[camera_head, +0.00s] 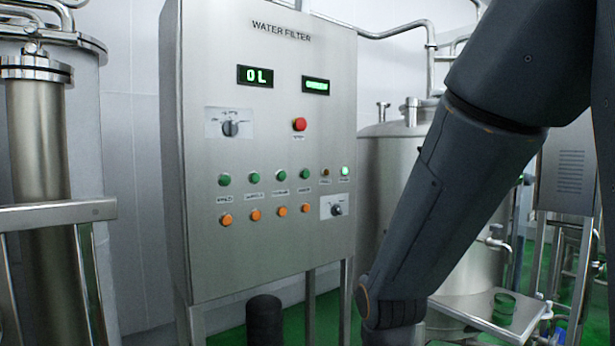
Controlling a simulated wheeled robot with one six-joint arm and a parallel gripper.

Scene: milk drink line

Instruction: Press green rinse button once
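The grey "WATER FILTER" cabinet (270,70) stands left of centre, its front panel facing me. A row of green buttons crosses its lower half: the leftmost green button (225,180), a second (254,177), a third (280,175) and a fourth green button (304,173). Small labels sit under them, too small to read, so I cannot tell which one is rinse. A brightly lit green lamp (345,171) is at the row's right end. My arm comes down from the upper right, right of the panel. My gripper is not in view.
Orange buttons (256,215) sit below the green ones. A red button (299,124), an upper knob (230,128) and a lower knob (336,209) are on the panel. The left display (255,76) reads "0 L". A steel tank (385,190) stands behind my arm.

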